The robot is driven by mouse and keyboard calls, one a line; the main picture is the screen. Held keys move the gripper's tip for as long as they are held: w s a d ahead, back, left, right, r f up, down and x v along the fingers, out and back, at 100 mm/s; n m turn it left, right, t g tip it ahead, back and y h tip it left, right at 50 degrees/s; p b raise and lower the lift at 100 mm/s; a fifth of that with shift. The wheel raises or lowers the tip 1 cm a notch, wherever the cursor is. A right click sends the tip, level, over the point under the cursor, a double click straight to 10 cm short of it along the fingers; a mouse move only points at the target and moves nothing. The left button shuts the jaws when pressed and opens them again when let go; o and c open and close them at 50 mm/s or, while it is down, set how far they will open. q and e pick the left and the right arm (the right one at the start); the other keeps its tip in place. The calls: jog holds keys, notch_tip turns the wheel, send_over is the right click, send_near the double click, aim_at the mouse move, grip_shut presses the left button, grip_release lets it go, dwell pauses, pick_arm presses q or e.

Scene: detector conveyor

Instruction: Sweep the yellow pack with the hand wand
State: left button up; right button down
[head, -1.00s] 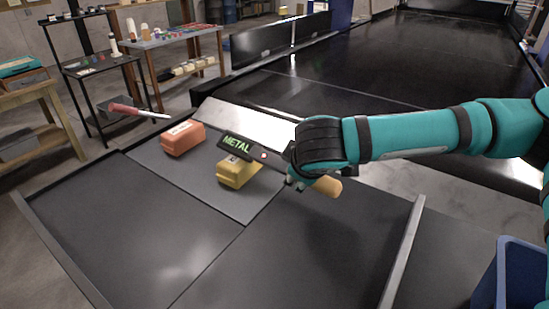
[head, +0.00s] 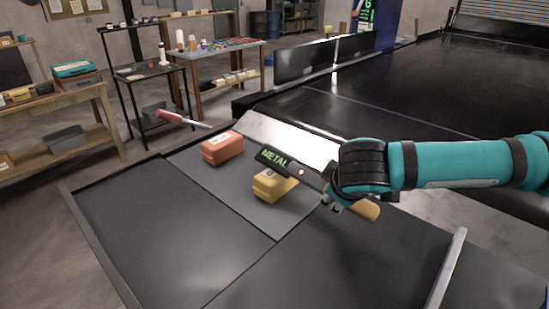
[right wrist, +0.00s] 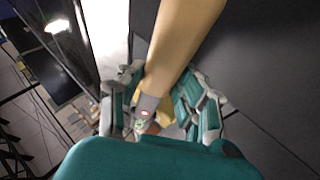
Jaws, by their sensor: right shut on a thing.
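The yellow pack (head: 272,186) sits on the grey mat section (head: 258,213) of the black table. My right gripper (head: 345,197) is shut on the hand wand, whose tan handle (head: 366,210) sticks out on the near side. The wand's dark paddle (head: 284,163) shows green "METAL" lettering and lies over the top of the yellow pack; I cannot tell whether they touch. In the right wrist view the tan handle (right wrist: 180,45) runs between the teal and grey fingers (right wrist: 160,108). My left gripper is not in view.
An orange pack (head: 222,148) sits left of the yellow one. A red-handled tool (head: 178,118) shows beyond the table's far-left edge. A raised rail (head: 446,268) bounds the right side. The black front panels (head: 150,225) are clear. Shelves and a conveyor stand behind.

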jog(key=shift+r+p, duration=1.4)
jog(key=shift+r, duration=1.6)
